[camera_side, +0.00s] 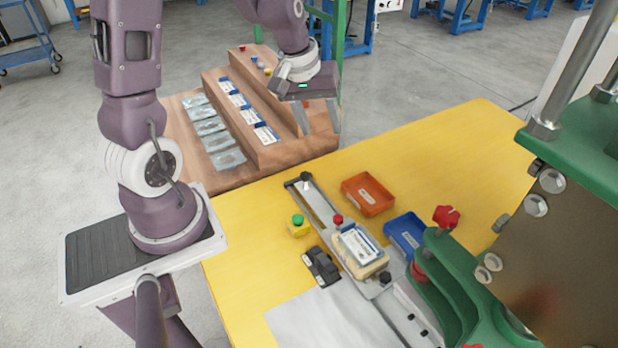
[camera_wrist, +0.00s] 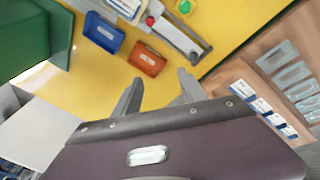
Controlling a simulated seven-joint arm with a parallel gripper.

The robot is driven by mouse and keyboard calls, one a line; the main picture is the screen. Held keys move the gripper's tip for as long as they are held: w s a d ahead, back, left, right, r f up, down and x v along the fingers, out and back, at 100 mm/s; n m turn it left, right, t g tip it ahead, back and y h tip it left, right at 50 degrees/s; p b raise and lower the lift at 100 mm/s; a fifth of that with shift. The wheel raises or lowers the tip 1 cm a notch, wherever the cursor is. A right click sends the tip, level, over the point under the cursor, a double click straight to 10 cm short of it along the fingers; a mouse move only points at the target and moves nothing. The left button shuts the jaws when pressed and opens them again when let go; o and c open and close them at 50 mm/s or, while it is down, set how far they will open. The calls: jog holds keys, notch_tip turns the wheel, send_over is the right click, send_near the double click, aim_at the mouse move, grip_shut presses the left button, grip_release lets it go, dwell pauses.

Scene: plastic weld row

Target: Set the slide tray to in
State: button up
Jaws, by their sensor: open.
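The slide tray (camera_side: 377,271) is a pale beige nest on a grey metal rail (camera_side: 318,203) on the yellow table. A blue-and-white pack (camera_side: 360,245) lies on it. A red knob (camera_side: 338,219) stands at its end away from the green press. In the wrist view the rail (camera_wrist: 180,38) and red knob (camera_wrist: 150,20) show near the top, with the tray cut off by the edge. My gripper (camera_side: 319,130) is open and empty, raised beyond the far end of the rail near the wooden steps. Its two fingers (camera_wrist: 159,78) point toward the table in the wrist view.
An orange bin (camera_side: 368,194) and a blue bin (camera_side: 406,234) sit right of the rail. A green button on a yellow box (camera_side: 298,226) and a black block (camera_side: 322,266) sit left. The green press (camera_side: 455,290) stands at right. Wooden steps (camera_side: 275,140) hold packs and pouches.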

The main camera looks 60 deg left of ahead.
aim_at(304, 172)
jog(key=a+f+n, duration=0.2)
jog(key=a+f, duration=0.1)
jog(key=f, duration=0.4)
jog(key=a+f+n, duration=0.2)
jog(key=a+f, duration=0.1)
jog(key=f, duration=0.4)
jog(key=w+a+f+n+g, duration=0.1)
jog(key=a+f+n, duration=0.1)
jog(key=f, duration=0.5)
jog(key=shift+a, duration=0.4)
grip_shut()
